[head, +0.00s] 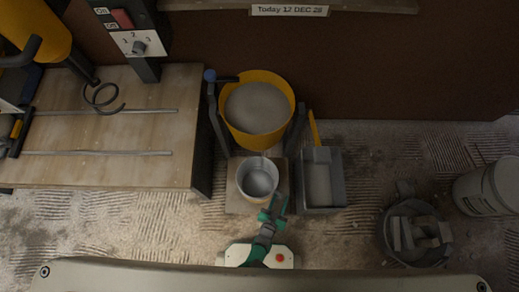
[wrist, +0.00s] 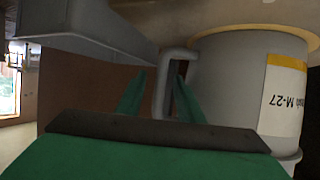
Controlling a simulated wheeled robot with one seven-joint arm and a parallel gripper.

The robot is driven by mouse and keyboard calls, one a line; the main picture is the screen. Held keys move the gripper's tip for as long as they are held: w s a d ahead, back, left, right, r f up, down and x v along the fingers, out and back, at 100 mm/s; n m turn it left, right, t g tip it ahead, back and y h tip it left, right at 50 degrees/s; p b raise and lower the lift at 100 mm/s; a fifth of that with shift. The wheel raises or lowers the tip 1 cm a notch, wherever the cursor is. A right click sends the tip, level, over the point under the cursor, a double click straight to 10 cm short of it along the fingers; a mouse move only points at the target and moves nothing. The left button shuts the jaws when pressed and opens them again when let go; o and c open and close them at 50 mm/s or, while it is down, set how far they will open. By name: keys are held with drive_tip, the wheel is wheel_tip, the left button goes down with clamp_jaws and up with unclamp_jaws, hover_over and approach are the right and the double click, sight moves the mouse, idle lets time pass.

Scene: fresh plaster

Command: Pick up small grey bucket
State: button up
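The small grey bucket (head: 258,178) stands on a square board in front of the yellow bucket in the head view. In the wrist view the bucket (wrist: 228,85) fills the right side, with a yellow-edged white label reading M-27 upside down. Its grey side handle (wrist: 161,90) loops out to the left of its wall. My green gripper (head: 275,205) is at the bucket's lower right in the head view. In the wrist view my gripper's fingers (wrist: 160,78) stand apart, with the handle's bar between them and a gap on each side.
A grey rectangular trough (head: 319,197) stands close to the right of the bucket. The yellow bucket (head: 257,107) of plaster is just behind. A wooden bench (head: 120,150) is at left. A dark tub (head: 388,240) and a white pail (head: 475,190) stand at right.

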drive_tip(key=shift+w+d+f, duration=0.1)
drive_tip(key=shift+w+f, duration=0.1)
drive_tip(key=shift+w, duration=0.15)
drive_tip(key=shift+c, duration=0.7)
clamp_jaws()
